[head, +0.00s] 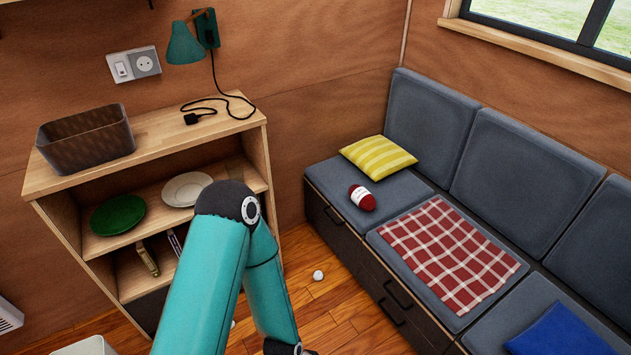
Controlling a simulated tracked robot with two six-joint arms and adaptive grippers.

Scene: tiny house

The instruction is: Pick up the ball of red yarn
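Neither gripper's fingers show in this view.
A red checked cloth (452,254) and a blue cushion (560,333) lie along the sofa. Wooden shelves (160,131) with a dark basket (86,139) and plates stand on the left. A small white ball (318,276) lies on the floor. Bare floor (325,325) fronts the sofa.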

